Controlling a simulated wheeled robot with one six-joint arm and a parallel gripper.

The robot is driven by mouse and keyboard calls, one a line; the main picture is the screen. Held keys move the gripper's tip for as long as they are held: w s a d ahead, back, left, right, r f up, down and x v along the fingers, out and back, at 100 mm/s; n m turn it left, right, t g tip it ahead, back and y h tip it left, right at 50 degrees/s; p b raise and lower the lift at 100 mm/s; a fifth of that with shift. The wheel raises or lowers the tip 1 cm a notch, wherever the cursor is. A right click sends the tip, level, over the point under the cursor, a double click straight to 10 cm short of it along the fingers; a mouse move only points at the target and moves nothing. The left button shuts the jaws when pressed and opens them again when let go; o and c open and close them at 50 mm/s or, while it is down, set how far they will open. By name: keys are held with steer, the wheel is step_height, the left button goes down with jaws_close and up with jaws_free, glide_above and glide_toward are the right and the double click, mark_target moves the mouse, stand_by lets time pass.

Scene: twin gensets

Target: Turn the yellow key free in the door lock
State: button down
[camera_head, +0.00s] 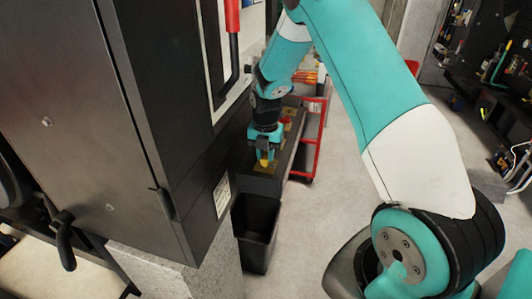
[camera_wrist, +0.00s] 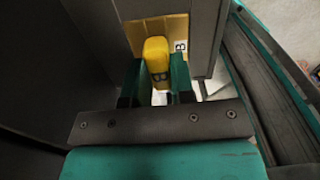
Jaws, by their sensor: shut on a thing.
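My gripper is shut on the key. The lock's keyhole is hidden, so I cannot tell how far the key has turned.
A tall dark cabinet (camera_head: 75,110) with a red-handled lever (camera_head: 232,20) stands at the left. A black bin (camera_head: 256,225) is below my gripper. A red cart (camera_head: 317,130) stands behind. Grey floor (camera_head: 335,190) is clear to the right of the bin.

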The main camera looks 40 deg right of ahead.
mark_target(266, 154)
steer(key=c, duration=0.9)
jaws_free()
steer(key=shift+r+p, duration=2.7)
steer(key=shift+r, duration=1.05)
